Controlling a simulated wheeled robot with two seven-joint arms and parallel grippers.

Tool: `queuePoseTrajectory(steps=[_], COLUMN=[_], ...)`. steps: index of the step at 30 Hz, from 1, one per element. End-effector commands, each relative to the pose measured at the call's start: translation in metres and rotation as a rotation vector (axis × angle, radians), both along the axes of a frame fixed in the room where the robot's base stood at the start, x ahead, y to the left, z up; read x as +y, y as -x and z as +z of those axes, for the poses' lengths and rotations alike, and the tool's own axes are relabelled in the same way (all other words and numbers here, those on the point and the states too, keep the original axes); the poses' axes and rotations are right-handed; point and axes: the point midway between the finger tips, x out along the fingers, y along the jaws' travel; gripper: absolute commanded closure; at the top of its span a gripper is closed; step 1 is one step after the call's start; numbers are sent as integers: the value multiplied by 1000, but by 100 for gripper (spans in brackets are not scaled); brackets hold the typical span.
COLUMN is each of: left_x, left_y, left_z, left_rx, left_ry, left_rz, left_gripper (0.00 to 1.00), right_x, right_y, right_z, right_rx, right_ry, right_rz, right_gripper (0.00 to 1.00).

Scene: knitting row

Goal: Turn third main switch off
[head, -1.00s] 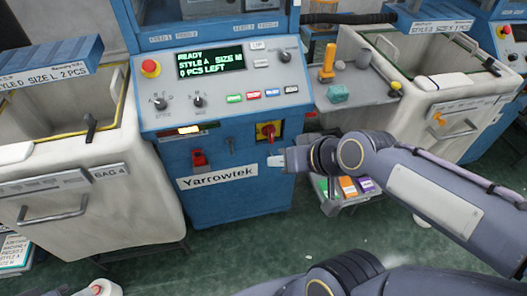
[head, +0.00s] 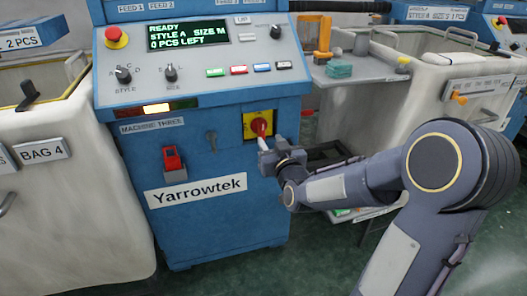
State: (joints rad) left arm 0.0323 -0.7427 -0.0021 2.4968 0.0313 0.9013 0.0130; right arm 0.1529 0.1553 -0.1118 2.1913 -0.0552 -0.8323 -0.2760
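The main switch (head: 258,125) is a red rotary knob on a yellow plate, set in the right of the blue machine's front (head: 225,185). A plate reading MACHINE THREE (head: 152,126) is on the same front. My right gripper (head: 264,141) is right at the switch, its fingertips at the lower edge of the red knob. The fingers overlap the knob in the picture; whether they touch or grip it cannot be told. The knob's lower part is partly hidden. My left gripper is out of view.
The display (head: 188,34) reads READY, STYLE A SIZE M, 0 PCS LEFT. A red emergency button (head: 116,36) is at the panel's upper left. A red-handled lock-like part (head: 172,160) hangs below. Pale bins flank the machine; a grey shelf (head: 365,70) holds tools at right.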

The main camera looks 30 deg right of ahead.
Motion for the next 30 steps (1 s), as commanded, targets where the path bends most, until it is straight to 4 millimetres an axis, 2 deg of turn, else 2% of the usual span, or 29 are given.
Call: queuePoseTrajectory(steps=[1, 5, 12, 18, 29, 30], left_x=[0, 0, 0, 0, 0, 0], left_y=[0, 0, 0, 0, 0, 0], left_z=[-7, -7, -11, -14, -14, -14], left_rx=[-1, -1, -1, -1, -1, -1], left_ry=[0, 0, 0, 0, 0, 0], left_rz=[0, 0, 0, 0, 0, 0], left_gripper=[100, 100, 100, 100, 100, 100], right_x=[-2, -5, -13, -19, -20, -20], right_y=[-2, -12, -48, -72, -78, -78], right_z=[-7, -6, -5, -5, -4, -4], right_rx=[-10, -22, -20, -20, -20, -20], right_ry=[9, 16, 14, 13, 13, 13], right_rz=[-5, -10, -9, -8, -8, -8], right_gripper=[63, 63, 63, 63, 63, 67])
